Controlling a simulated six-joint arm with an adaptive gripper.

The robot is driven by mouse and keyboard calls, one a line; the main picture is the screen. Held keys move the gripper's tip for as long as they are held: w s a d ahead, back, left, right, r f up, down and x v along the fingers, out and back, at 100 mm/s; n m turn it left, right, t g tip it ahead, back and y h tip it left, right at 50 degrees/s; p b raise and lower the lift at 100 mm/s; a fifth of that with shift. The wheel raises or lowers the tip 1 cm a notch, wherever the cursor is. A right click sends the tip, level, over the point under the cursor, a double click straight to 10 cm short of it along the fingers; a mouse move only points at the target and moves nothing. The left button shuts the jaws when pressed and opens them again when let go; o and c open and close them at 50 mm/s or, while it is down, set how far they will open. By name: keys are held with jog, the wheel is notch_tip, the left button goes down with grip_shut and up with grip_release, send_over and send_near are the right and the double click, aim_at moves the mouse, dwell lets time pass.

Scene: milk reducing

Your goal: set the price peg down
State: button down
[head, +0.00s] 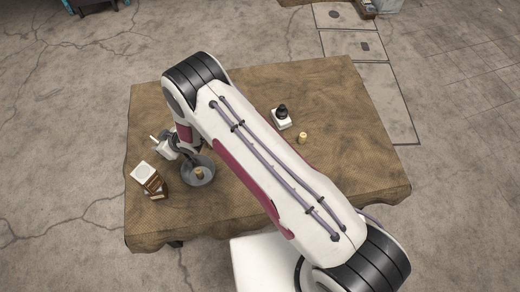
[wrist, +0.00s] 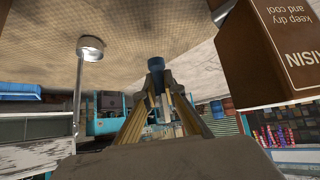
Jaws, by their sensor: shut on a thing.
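My gripper (wrist: 157,80) is shut on a small upright dark blue-grey piece (wrist: 157,66), which appears to be the price peg. Its lower part shows pale between the fingers. Whether its end touches the table cannot be told. In the head view my gripper is mostly hidden by my arm, at the left of the table near the far rim of a round grey dish (head: 208,178). The held piece cannot be made out there. The brown cloth-covered table (head: 240,217) also shows at the top of the wrist view (wrist: 180,25), which is upside down.
Brown boxes, one lettered RAISIN (wrist: 290,45), and a white-topped box (head: 143,173) stand left of the dish. A thin metal stand with a round end (wrist: 90,45) is left in the wrist view. A white item with black top (head: 281,117) and a small tan cylinder (head: 302,138) stand right.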

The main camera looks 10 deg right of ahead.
aim_at(155, 140)
jog(key=shift+r, duration=1.9)
jog(key=shift+w+d+r, duration=0.1)
jog(key=shift+d+r, duration=0.4)
jog(key=shift+r, duration=0.05)
jog(key=s+d+m+t+h, duration=0.2)
jog(key=d+m+h, duration=0.15)
jog(key=d, duration=1.75)
jog(key=s+d+m+t+h, duration=0.2)
jog(key=d+m, duration=0.3)
jog(key=d, duration=1.5)
jog(key=shift+n+y, duration=0.25)
jog(key=shift+f, duration=2.45)
jog(key=shift+f, duration=0.1)
jog(key=shift+f, duration=2.8)
jog(key=shift+f, duration=0.15)
jog(key=shift+f, duration=1.95)
